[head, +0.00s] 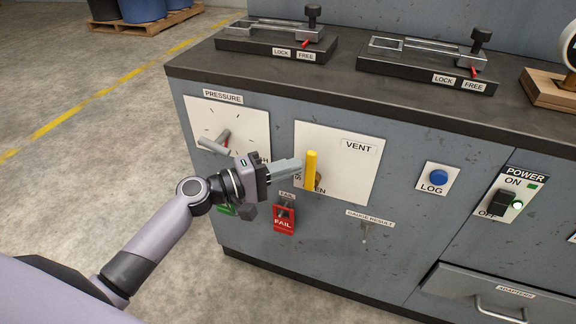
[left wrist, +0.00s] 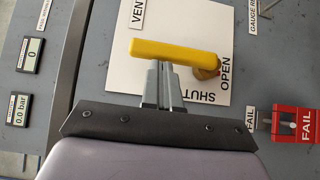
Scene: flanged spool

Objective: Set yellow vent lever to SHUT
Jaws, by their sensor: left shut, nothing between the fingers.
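The yellow vent lever (head: 311,168) stands out from the white VENT panel (head: 362,178), its handle upright in the head view. In the left wrist view, the yellow lever (left wrist: 175,52) lies across the top of the fingers, with its brown pivot (left wrist: 207,72) near the OPEN label (left wrist: 225,73). The SHUT label (left wrist: 197,97) is beside it. My left gripper (head: 300,164) is shut and empty. Its fingertips, also in the left wrist view (left wrist: 161,66), are at the lever's left side in the head view; I cannot tell whether they touch. My right gripper is out of view.
The pressure dial (head: 226,135) is left of the VENT panel. A blue LOG button (head: 438,178) and POWER switch (head: 502,203) are to the right. Clamp fixtures (head: 425,62) stand on the bench top.

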